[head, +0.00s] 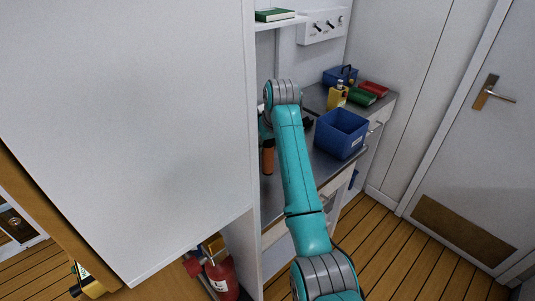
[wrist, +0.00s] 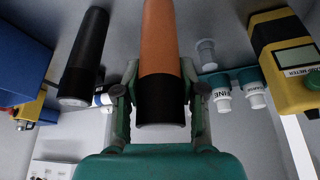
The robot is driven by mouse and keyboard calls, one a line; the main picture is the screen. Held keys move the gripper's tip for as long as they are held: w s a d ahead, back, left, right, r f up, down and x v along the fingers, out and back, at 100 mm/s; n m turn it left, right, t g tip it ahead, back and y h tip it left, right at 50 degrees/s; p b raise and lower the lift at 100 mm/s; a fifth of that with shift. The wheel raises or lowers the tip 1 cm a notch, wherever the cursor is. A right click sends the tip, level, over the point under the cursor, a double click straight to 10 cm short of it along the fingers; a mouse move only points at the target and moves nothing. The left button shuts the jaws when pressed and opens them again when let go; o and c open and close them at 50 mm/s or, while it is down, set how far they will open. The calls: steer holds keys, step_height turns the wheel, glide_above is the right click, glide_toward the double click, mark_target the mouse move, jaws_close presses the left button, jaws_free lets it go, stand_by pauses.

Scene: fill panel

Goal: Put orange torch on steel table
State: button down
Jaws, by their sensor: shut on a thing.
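The orange torch (wrist: 160,40) has a black end and sits between the two fingers of my gripper (wrist: 160,88) in the wrist view. My gripper is shut on it. In the head view the orange torch (head: 268,160) shows below my gripper, beside the white cabinet's edge, pointing downward. The steel table (head: 272,204) is the grey worktop behind and under my arm. I cannot tell whether the torch touches the table. My arm hides part of the tabletop, and the cabinet hides its left part.
A blue bin (head: 341,133) stands at the table's right. A yellow bottle (head: 337,96), a blue caddy (head: 340,76) and green and red items lie behind. In the wrist view a black torch (wrist: 85,58), white bottles (wrist: 221,96) and a yellow meter (wrist: 287,60) are near. A white cabinet (head: 130,120) stands close left.

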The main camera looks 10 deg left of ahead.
mark_target(268, 153)
steer(key=shift+f, duration=1.65)
steer(key=shift+f, duration=0.1)
steer(key=c, duration=0.7)
jaws_free()
steer(key=v, duration=1.2)
steer(key=shift+s+a, duration=0.1)
